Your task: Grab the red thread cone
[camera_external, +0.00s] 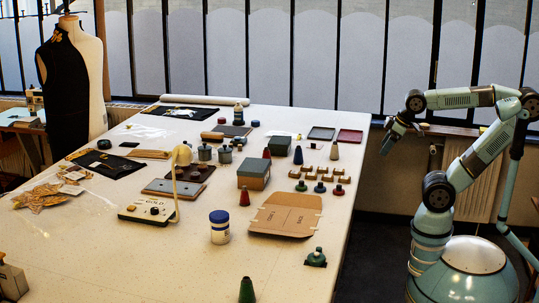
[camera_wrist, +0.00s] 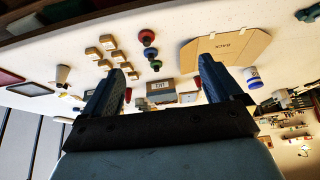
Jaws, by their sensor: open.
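A small dark red cone (camera_external: 244,197) stands upright on the table, left of the flat cardboard piece and in front of the green box. A second small reddish cone (camera_external: 267,154) stands farther back, behind that box. I cannot tell which one is the named thread cone. My gripper (camera_external: 387,146) hangs beyond the table's right edge, apart from both cones. In the wrist view my gripper (camera_wrist: 160,72) shows two dark fingers spread wide with nothing held between them.
The green box (camera_external: 253,174), the cardboard piece (camera_external: 287,214), a blue-lidded jar (camera_external: 219,228) and a blue cone (camera_external: 298,155) stand around the cones. A cream cone (camera_external: 334,151) and several small wooden blocks (camera_external: 310,168) are nearer my arm. The table's right strip is mostly bare.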

